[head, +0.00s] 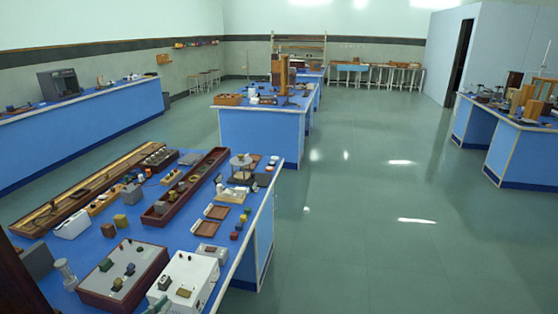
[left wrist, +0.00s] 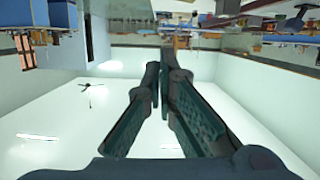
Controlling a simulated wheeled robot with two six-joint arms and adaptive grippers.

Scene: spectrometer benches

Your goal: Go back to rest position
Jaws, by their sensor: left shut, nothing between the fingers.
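My left gripper (left wrist: 163,75) shows in the left wrist view. Its two dark fingers come together at the tips, with nothing between them. It is clear of the benches, against walls and a pale ceiling that appear upside down. I cannot make it out clearly in the head view. My right gripper is in neither view.
The near blue bench (head: 262,215) carries long trays, white boxes and small blocks. A middle bench (head: 262,128) stands beyond it. A long bench (head: 95,125) lines the left wall, and others (head: 520,160) stand at right. The green floor (head: 375,225) between is clear.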

